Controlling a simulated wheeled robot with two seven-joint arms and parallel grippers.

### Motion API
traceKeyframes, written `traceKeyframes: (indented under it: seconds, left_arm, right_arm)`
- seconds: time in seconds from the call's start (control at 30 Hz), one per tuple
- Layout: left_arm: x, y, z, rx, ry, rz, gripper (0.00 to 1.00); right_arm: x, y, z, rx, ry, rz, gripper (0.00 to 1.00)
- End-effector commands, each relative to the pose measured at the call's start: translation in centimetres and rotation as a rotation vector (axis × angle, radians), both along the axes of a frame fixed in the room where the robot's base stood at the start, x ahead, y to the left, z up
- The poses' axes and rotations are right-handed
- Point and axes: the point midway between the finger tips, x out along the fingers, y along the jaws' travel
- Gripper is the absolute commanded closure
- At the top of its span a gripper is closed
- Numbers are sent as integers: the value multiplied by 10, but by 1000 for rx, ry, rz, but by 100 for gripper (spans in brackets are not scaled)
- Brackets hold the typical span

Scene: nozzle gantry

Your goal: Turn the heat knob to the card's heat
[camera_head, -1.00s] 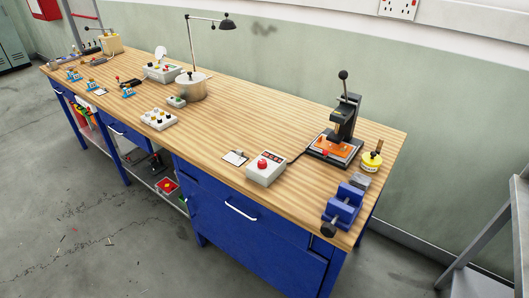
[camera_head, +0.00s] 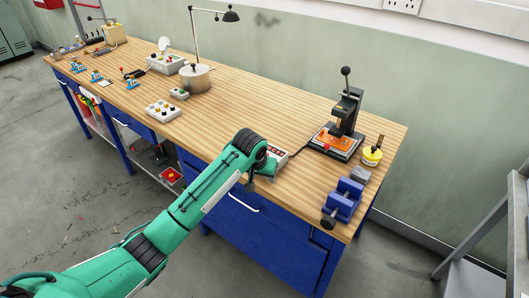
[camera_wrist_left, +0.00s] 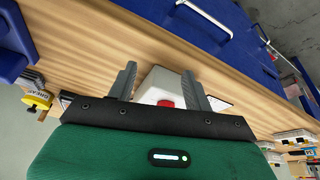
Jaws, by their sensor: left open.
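The heat control box (camera_head: 279,153) is a pale box with a dark panel near the bench's front edge. My left arm covers much of it in the head view. In the left wrist view, the box (camera_wrist_left: 155,80) and its red knob (camera_wrist_left: 166,103) show between the fingers. My left gripper (camera_wrist_left: 159,72) is open, with the knob between its fingers in the picture; I cannot tell whether it touches. A white card (camera_wrist_left: 219,103) is partly visible beside the right finger, its writing unreadable. My right gripper is not in view.
The press (camera_head: 344,125) stands right of the box, with a yellow pot (camera_head: 371,156) and a blue vise (camera_head: 344,203) nearby. A button box (camera_head: 163,109) and a metal pot (camera_head: 197,79) stand to the left. The bench middle (camera_head: 270,100) is clear.

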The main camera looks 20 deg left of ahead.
Motion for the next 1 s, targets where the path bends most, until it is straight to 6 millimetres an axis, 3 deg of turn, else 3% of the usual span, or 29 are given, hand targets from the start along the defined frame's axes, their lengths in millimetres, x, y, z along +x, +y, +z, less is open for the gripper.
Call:
traceKeyframes:
  seconds: [0.03,0.2,0.3,0.43,0.53,0.67,1.0]
  left_arm:
    - [10,3,21,8,-11,9,49]
    - [34,11,83,25,-23,47,49]
    - [42,15,111,34,-27,67,49]
    - [47,19,130,40,-27,84,49]
    - [49,20,131,41,-26,88,49]
    - [55,20,116,42,-23,89,49]
    - [82,21,50,43,-22,89,49]
  right_arm:
    - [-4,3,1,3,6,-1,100]
    - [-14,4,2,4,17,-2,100]
    - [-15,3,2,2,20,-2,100]
    - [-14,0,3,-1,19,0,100]
    - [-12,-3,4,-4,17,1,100]
    - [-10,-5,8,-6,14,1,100]
    - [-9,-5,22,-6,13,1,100]
